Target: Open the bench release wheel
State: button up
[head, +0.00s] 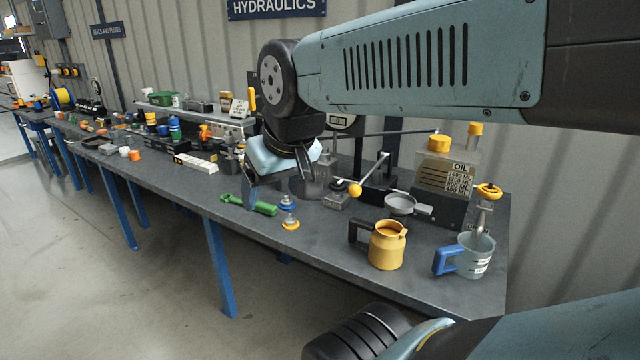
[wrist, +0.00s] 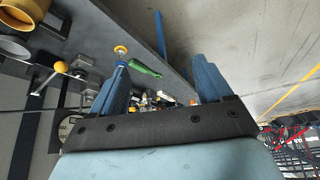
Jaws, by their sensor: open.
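A yellow hand wheel (head: 489,191), which looks like the release wheel, sits on top of a metal fitting at the right end of the bench, above a clear measuring jug with a blue handle (head: 476,256). My gripper (head: 280,194) is over the middle of the bench, well to the left of the wheel. Its fingers are apart with nothing between them; in the wrist view the gap (wrist: 160,75) is also empty. A small coupler with blue and yellow rings (head: 289,207) stands close by the gripper and shows beside the left finger in the wrist view (wrist: 121,55).
A yellow jug (head: 387,246), a grey funnel or pan (head: 401,203), an oil tank (head: 444,180) and a lever with a yellow ball (head: 355,189) stand between my gripper and the wheel. A green-handled tool (head: 250,205) lies left.

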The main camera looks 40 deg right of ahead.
aim_at(339, 185)
jog(key=k, duration=1.1)
jog(key=u, duration=0.2)
jog(key=i, duration=1.15)
jog(key=z, duration=0.9)
jog(key=i, duration=0.45)
jog(key=z, duration=0.25)
jog(key=k, duration=0.9)
jog(key=z, duration=0.2)
jog(key=i, duration=0.35)
jog(key=u, duration=0.05)
